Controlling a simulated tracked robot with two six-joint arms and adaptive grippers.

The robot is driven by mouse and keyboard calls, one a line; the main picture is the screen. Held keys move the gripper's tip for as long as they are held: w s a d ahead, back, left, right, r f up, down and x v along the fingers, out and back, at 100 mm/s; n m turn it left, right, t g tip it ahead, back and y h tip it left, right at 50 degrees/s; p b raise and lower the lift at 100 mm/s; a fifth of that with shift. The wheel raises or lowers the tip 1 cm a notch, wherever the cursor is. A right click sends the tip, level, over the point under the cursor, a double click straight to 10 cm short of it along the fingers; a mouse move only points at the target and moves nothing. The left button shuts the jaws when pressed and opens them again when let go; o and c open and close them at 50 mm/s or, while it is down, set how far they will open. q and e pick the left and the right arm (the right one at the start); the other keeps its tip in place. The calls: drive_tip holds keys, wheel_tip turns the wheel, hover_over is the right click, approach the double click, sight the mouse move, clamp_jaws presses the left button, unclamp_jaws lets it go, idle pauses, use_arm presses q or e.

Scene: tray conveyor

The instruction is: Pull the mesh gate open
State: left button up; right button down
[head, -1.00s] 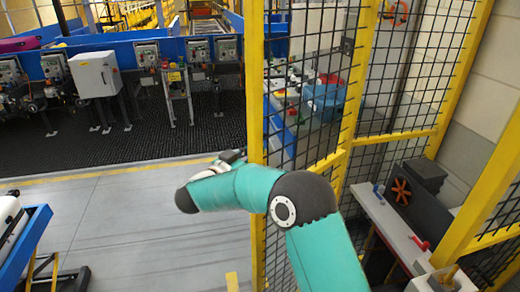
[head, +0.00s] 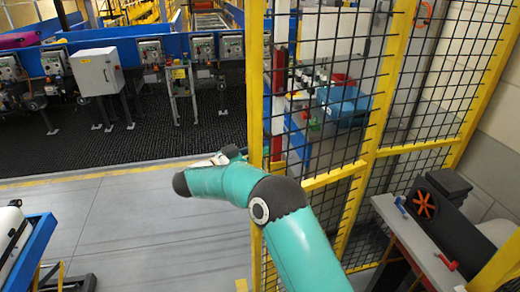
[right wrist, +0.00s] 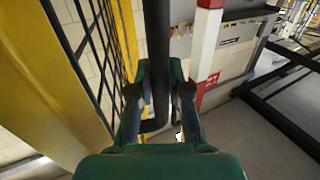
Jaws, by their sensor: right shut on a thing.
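The mesh gate is a tall panel of black wire mesh in a yellow frame (head: 255,95), standing right of centre in the head view. Its yellow frame (right wrist: 62,85) and mesh fill the left of the right wrist view. A dark upright handle bar (right wrist: 157,50) runs beside the frame there. My right gripper (right wrist: 158,98) is shut around this bar, one finger on each side. In the head view my teal right arm reaches to the gate's left edge, and the right gripper (head: 229,153) is mostly hidden behind the wrist. My left gripper is out of view.
Grey floor (head: 130,225) lies open left of the gate. A blue-railed trolley (head: 30,245) stands at the lower left. A white cabinet (head: 97,72) and conveyor units line the back. A bench with an orange handwheel (head: 425,204) stands at the right.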

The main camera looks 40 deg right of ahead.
drive_tip(key=c, duration=1.1)
unclamp_jaws()
drive_tip(key=shift+d, duration=0.1)
drive_tip(key=a, duration=1.2)
drive_tip(key=shift+s, duration=0.3)
